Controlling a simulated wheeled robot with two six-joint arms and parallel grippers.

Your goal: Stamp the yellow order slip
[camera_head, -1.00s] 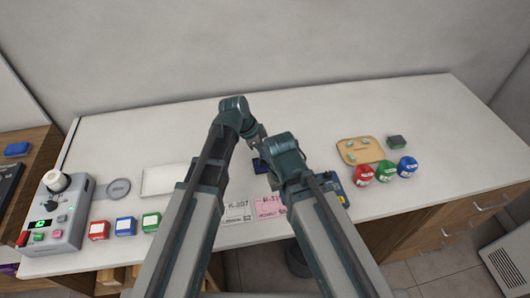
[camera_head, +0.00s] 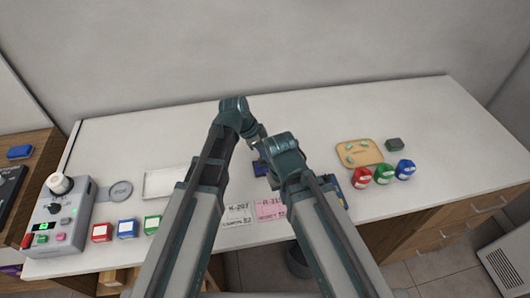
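No yellow order slip shows; my forearms cover part of the counter front. A white slip (camera_head: 237,213) and a pink slip (camera_head: 270,208) lie side by side at the front, partly behind my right arm. A dark blue object (camera_head: 261,168), which I cannot identify, lies between my arms. My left gripper (camera_head: 263,143) is small and dark at the end of the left arm, above the counter near the blue object; its fingers are not clear. My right gripper is hidden behind its own arm.
Red (camera_head: 362,177), green (camera_head: 384,174) and blue (camera_head: 405,169) round items stand near a tan tray (camera_head: 372,147) and a dark block (camera_head: 394,144). At left are a grey device (camera_head: 60,215), coloured boxes (camera_head: 127,228) and a white tray (camera_head: 163,183). The back is clear.

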